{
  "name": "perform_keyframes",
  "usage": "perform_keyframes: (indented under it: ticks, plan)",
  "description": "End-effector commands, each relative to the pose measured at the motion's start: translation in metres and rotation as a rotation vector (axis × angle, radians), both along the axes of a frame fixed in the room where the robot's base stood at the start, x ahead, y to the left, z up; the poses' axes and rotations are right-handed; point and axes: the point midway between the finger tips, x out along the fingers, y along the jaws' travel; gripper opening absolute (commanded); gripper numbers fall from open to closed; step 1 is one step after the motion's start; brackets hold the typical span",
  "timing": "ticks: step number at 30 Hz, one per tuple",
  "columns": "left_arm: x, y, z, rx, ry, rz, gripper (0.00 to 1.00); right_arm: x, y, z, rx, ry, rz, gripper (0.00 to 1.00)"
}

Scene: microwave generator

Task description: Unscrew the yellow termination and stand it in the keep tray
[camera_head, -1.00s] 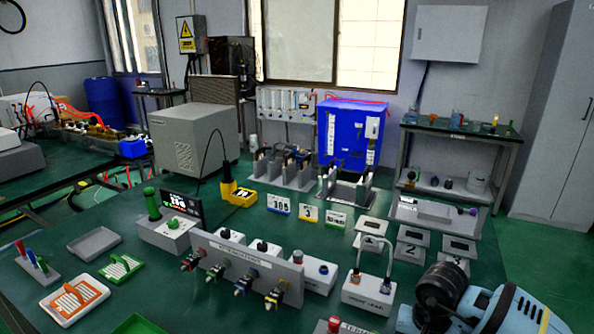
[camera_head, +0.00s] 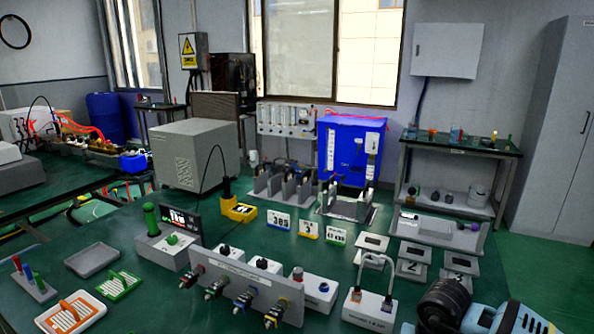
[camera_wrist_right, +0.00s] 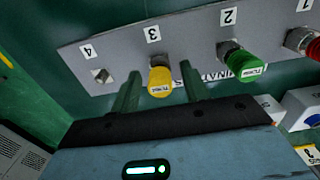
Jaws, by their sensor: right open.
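In the right wrist view, the yellow termination (camera_wrist_right: 160,82) is on the grey panel (camera_wrist_right: 108,62) below the label 3. My right gripper (camera_wrist_right: 159,73) is open, with one finger on each side of the yellow cap in the picture and visible gaps to it. Whether the fingers are level with it in depth I cannot tell. In the head view, the panel (camera_head: 232,281) carries a row of small connectors; their colours are hard to read. A grey, empty, shallow tray (camera_head: 92,260) lies at the left; I see no label naming it the keep tray. My left gripper is out of view.
In the wrist view, a green termination (camera_wrist_right: 242,65) sits at 2, a red one (camera_wrist_right: 312,46) at 1, and a bare connector (camera_wrist_right: 103,75) at 4. A box with a cable loop (camera_head: 369,307) stands right of the panel.

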Motion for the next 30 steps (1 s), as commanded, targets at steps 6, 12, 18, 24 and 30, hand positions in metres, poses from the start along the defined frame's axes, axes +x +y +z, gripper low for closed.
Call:
perform_keyframes:
  ticks: [6, 12, 18, 24, 30]
  plan:
    - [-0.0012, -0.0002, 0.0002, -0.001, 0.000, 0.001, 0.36, 0.0002, -0.0002, -0.0002, 0.000, 0.000, -0.001, 0.45]
    - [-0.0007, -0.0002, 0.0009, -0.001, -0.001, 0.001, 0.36, 0.0001, 0.0000, 0.0002, 0.001, 0.000, -0.001, 0.45]
    - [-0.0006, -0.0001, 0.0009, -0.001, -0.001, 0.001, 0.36, 0.0000, 0.0000, 0.0001, 0.000, 0.000, 0.000, 0.23]
    - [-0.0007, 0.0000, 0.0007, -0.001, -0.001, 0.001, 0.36, 0.0000, -0.0001, 0.0000, 0.000, 0.000, 0.000, 0.00]
    - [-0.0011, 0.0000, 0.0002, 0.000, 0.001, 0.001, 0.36, 0.0001, 0.0000, 0.0007, 0.000, 0.000, 0.000, 0.00]
